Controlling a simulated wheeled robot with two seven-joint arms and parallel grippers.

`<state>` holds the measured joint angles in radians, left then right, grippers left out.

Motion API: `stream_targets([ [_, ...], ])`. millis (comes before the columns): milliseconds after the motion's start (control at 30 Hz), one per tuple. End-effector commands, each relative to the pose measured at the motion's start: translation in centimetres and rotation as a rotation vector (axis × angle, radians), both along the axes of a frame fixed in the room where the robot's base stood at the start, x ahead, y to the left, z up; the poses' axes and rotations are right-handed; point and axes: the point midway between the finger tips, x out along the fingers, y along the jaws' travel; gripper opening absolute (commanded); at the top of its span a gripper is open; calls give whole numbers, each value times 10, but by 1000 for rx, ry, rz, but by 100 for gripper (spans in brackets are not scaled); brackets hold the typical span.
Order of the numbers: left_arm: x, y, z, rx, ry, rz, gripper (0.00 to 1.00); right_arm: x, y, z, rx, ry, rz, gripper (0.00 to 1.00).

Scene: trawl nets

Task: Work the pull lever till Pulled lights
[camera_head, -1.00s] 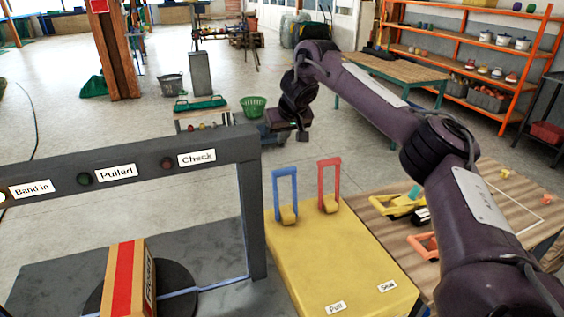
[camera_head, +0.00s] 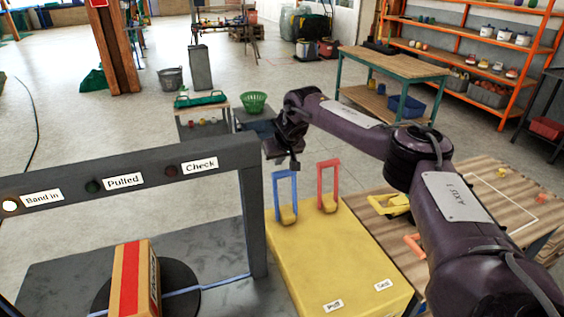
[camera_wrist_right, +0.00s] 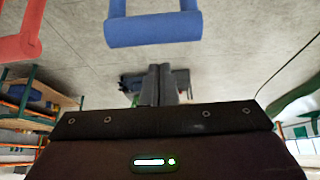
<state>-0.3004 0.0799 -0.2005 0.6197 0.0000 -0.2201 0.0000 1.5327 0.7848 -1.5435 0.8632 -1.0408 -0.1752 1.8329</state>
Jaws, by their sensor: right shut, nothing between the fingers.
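The yellow box (camera_head: 335,262) carries a blue lever (camera_head: 285,190) on the left and a red lever (camera_head: 328,183) on the right, both standing upright. "Pull" and "Seal" labels are on its front part, Pull on the left. My right gripper (camera_head: 295,164) is shut and empty, just beyond the top of the blue lever. In the right wrist view the closed fingers (camera_wrist_right: 158,86) point toward the blue handle bar (camera_wrist_right: 153,30), with a gap between. The Pulled lamp (camera_head: 93,186) is dark green and unlit. My left gripper is out of view.
A dark frame (camera_head: 215,160) stands left of the box, with the Band in lamp (camera_head: 10,206) lit and the Check lamp (camera_head: 172,171) dark. A wooden table (camera_head: 500,200) is at right.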

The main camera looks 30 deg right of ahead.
Motion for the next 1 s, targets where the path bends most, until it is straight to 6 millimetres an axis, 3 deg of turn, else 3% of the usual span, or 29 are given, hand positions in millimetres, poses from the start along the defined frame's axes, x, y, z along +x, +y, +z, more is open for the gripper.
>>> stream_targets([
  [400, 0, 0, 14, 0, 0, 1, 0, -23, 5, -4, -1, 1, -2, 0],
  [1000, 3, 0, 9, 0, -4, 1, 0, -19, 7, -6, -6, -27, -1, 0],
])
